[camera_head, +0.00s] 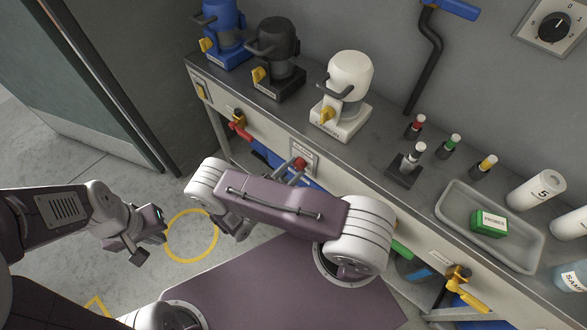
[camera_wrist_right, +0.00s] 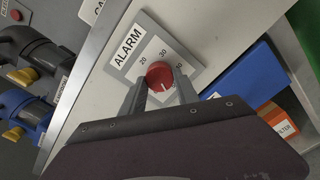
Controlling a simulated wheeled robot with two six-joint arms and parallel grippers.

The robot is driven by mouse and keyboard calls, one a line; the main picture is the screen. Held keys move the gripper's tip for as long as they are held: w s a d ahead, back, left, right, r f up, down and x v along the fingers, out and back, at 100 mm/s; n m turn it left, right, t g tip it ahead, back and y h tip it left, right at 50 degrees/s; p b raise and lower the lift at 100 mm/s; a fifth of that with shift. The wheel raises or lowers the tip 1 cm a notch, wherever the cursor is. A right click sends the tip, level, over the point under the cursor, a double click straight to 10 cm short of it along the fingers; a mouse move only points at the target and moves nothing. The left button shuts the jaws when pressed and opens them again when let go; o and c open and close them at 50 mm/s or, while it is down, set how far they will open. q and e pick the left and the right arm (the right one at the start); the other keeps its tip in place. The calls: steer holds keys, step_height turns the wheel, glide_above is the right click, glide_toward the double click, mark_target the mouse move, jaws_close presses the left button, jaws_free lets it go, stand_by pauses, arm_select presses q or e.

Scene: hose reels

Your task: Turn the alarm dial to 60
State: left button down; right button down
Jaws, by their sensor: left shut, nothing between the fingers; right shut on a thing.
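The red alarm dial (camera_wrist_right: 158,73) sits on a light plate (camera_wrist_right: 125,64) labelled ALARM on the bench's front panel. Numbers 20 and 30 show around it; a further number right of it is partly covered. A pale mark on the dial points toward the lower part of the plate. My right gripper (camera_wrist_right: 161,86) is shut on the dial, one finger on each side. In the head view the dial (camera_head: 300,163) shows just past my right arm, which hides most of that gripper. My left gripper (camera_head: 149,237) is shut and empty, over the floor at left.
The bench top (camera_head: 300,120) holds blue, black and white machines, small capped bottles and a grey tray (camera_head: 490,235) with a green box. A red-handled valve (camera_head: 240,130) and a yellow-handled valve (camera_head: 467,292) are on the bench front.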

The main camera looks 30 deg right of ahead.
steer(key=m, duration=0.3)
steer(key=shift+m, duration=0.3)
steer(key=shift+m+p, duration=0.35)
steer(key=shift+m, duration=1.55)
steer(key=c, duration=0.9)
jaws_free()
steer(key=shift+a, duration=0.15)
steer(key=v, duration=0.9)
